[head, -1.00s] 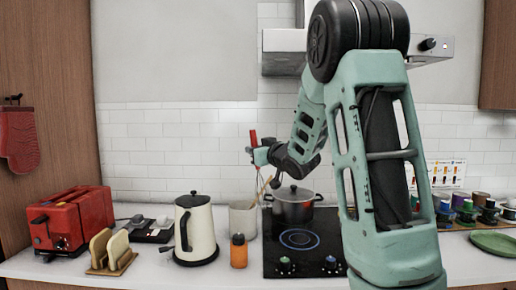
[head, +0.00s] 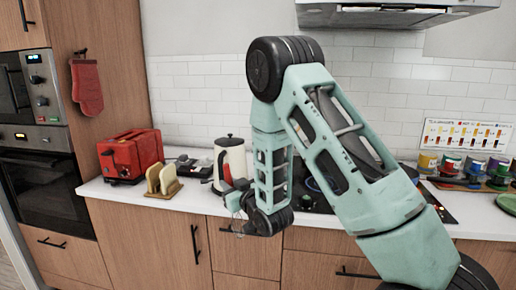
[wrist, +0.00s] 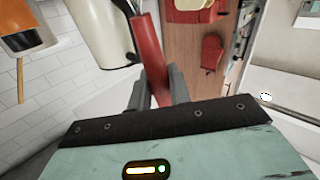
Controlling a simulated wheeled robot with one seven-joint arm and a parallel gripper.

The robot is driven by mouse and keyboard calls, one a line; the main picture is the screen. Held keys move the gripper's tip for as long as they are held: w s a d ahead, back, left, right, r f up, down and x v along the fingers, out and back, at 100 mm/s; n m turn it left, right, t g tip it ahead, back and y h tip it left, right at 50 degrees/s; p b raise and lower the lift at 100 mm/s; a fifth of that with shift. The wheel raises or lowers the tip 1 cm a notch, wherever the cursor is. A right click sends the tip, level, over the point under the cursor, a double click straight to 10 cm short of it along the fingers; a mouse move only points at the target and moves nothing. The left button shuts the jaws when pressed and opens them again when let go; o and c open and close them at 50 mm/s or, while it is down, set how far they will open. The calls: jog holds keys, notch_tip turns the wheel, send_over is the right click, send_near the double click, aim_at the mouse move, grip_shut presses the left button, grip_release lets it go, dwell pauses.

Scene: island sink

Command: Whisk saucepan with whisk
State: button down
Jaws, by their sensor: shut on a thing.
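My gripper (head: 238,192) is low in front of the counter's front edge in the head view, left of the dark cooktop (head: 310,193). It is shut on the red handle of the whisk (head: 228,172). The handle points up and the thin wire loops hang below the gripper. In the wrist view the red handle (wrist: 150,55) stands between the two grey fingers (wrist: 158,88); the wires are out of sight there.
A cream kettle (head: 229,152), a toast rack (head: 164,178) and a red toaster (head: 131,155) stand left on the counter. Paint-like pots (head: 450,165) and a green plate (head: 508,203) are at the right. My arm covers much of the cooktop.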

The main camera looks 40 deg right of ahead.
jog(key=a+f+y, duration=0.1)
jog(key=a+f, duration=0.5)
jog(key=shift+s+a+f+n, duration=0.15)
jog(key=shift+a+f+n, duration=0.15)
jog(key=shift+n, duration=0.1)
jog(key=shift+a, duration=0.1)
